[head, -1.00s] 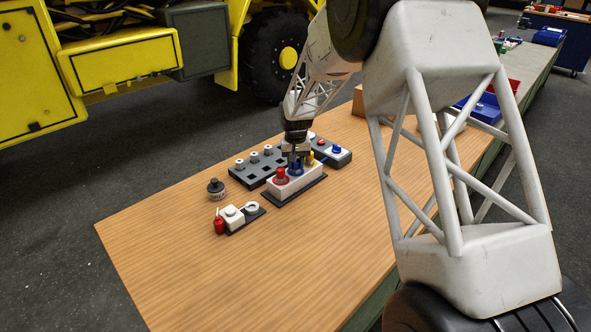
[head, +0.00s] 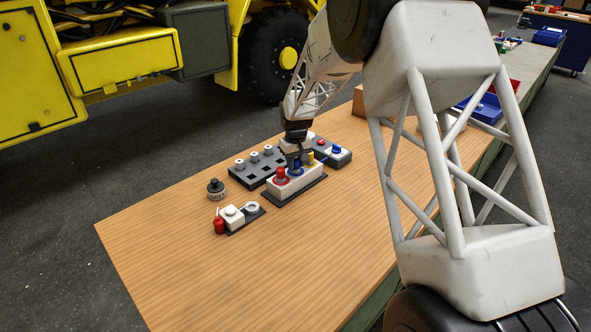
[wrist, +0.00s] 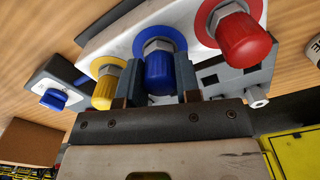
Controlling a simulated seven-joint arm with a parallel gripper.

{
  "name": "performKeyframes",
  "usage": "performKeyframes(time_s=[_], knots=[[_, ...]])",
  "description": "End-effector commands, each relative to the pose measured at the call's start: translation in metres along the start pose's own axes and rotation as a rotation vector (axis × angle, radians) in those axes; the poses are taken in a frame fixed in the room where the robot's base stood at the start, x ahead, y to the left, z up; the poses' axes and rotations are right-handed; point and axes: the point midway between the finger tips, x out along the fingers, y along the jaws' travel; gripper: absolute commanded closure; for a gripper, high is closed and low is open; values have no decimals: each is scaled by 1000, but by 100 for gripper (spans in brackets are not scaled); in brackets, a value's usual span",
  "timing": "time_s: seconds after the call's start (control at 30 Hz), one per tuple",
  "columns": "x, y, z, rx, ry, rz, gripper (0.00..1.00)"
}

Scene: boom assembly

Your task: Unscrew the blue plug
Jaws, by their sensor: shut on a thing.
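The blue plug (wrist: 158,72) sits on a blue ring in the middle of a white block (head: 285,186), between a red plug (head: 281,174) and a yellow plug (head: 310,158). In the wrist view my gripper (wrist: 160,88) has one finger on each side of the blue plug and is shut on it. The red plug (wrist: 238,38) and yellow plug (wrist: 106,88) stand to either side, clear of the fingers. In the head view my gripper (head: 296,158) comes down from above, and the blue plug (head: 296,166) shows just below it. Whether its thread is still engaged cannot be told.
A dark grey tray (head: 243,178) with square holes and several white-topped pieces lies behind the block. A grey-and-white box with a blue knob (head: 336,149) stands to the right. A round dark part (head: 216,188) and a small red-and-white fixture (head: 232,216) lie left. The front tabletop is clear.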

Motion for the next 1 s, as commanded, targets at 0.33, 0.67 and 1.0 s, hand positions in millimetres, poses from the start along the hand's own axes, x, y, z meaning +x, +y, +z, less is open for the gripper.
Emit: performKeyframes(time_s=[0.33,0.67,1.0], knots=[[-1,0,0,-271,1,0,97],[-1,0,0,-529,0,0,97],[-2,0,0,-789,1,0,97]])
